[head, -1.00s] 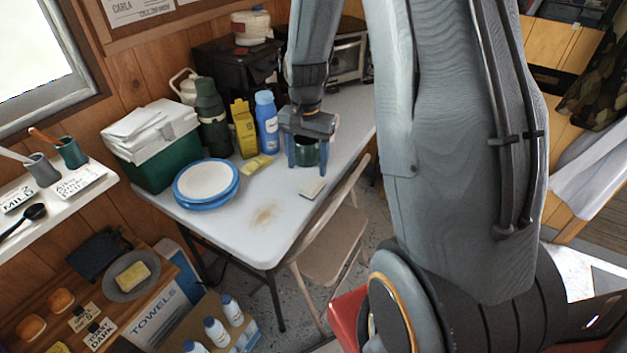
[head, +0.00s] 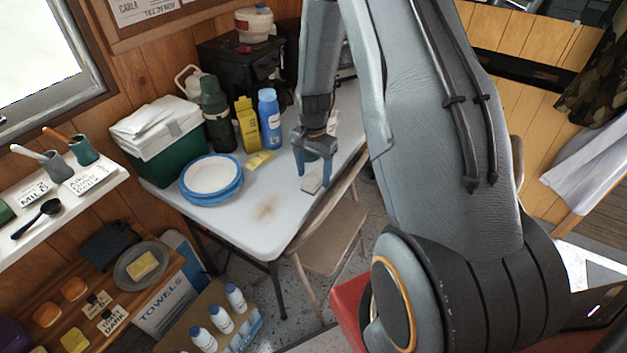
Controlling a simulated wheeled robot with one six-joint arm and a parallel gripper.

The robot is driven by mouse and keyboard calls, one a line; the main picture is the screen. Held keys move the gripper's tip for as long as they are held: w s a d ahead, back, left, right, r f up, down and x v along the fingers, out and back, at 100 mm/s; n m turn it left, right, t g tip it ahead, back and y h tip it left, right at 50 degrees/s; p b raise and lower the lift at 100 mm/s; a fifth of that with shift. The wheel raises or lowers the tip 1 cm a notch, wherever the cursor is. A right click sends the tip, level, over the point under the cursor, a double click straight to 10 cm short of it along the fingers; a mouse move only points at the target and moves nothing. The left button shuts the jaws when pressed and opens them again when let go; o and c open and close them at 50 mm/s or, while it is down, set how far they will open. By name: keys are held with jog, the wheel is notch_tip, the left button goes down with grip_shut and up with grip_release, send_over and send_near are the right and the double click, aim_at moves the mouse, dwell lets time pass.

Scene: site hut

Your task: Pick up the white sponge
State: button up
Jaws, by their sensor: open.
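The white sponge (head: 311,185) is a small pale block lying flat on the white table (head: 235,228), near the table's right edge. My gripper (head: 313,182) has two blue fingers pointing down, spread apart with the sponge between or just behind them. The fingers look open and empty. I cannot tell whether the fingertips touch the table or the sponge. A dark green mug-like thing behind the gripper is mostly hidden.
Stacked blue-rimmed plates (head: 211,178), a yellow sponge (head: 259,160), a blue bottle (head: 269,119), a yellow carton (head: 246,124) and a green flask (head: 216,115) stand left of the gripper. A folding chair (head: 328,240) is against the table's right side. The front of the table is clear except for a brown stain.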

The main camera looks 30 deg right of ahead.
aim_at(314, 178)
jog(key=shift+f, duration=0.45)
jog(key=c, duration=1.1)
jog(key=shift+r+b, duration=1.2)
jog(key=shift+r, duration=3.85)
